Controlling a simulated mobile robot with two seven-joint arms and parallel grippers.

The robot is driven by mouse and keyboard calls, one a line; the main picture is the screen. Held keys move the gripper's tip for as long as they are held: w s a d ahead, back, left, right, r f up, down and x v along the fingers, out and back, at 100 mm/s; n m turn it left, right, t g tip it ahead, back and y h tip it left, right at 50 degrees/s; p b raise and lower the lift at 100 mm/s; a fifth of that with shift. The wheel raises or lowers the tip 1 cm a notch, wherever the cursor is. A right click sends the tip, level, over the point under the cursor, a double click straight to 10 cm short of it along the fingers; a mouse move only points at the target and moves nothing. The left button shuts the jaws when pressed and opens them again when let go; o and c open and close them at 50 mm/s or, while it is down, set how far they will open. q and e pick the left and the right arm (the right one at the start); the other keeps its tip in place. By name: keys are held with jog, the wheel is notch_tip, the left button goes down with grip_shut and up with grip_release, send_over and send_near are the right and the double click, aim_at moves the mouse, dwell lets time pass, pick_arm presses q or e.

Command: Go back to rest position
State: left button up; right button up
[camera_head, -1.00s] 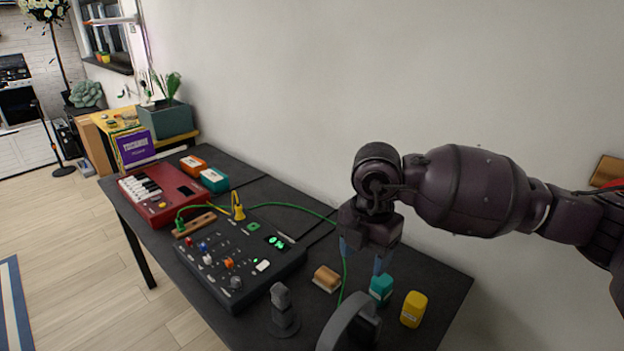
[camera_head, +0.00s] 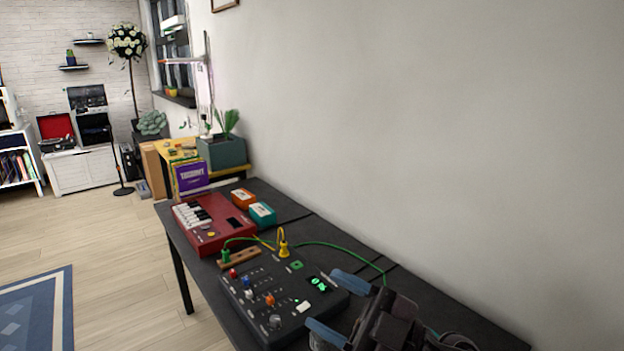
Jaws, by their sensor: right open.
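My right gripper (camera_head: 338,306) shows at the bottom right, above the front end of the black table (camera_head: 460,326). Its two blue-tipped fingers are spread apart with nothing between them. They point left, with the near finger in front of the edge of the black mixer box (camera_head: 262,318). The right arm behind the gripper runs out of the bottom of the picture. My left gripper is not in view. The gripper hides part of the table's near end.
A red keyboard (camera_head: 213,240), an orange box (camera_head: 243,197) and a teal box (camera_head: 262,214) stand on the table. A yellow plug (camera_head: 283,247) and green cables lie by the mixer. The wall borders the table's right; open floor (camera_head: 110,250) lies left.

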jog(key=w+d+f+m+t+h, duration=0.1)
jog(key=d+f+m+t+h, duration=0.45)
jog(key=d+m+h, duration=0.4)
jog(key=d+f+m+t+h, duration=0.4)
jog(key=d+f+m+h, duration=0.3)
jog(key=d+m+h, duration=0.3)
jog(key=s+d+f+m+g+h, duration=0.1)
jog(key=s+d+f+g, duration=0.2)
jog(key=s+f+g, duration=0.65)
jog(key=s+d+f+m+g+h, duration=0.15)
jog(key=s+f+g, duration=0.4)
jog(key=s, duration=0.65)
jog(key=w+f+n+t, duration=0.1)
jog(key=w+f+t, duration=0.6)
jog(key=f+t, duration=0.2)
jog(key=shift+d+f+n+y, duration=0.35)
jog(key=shift+f+n+y, duration=0.05)
jog(key=shift+f, duration=0.6)
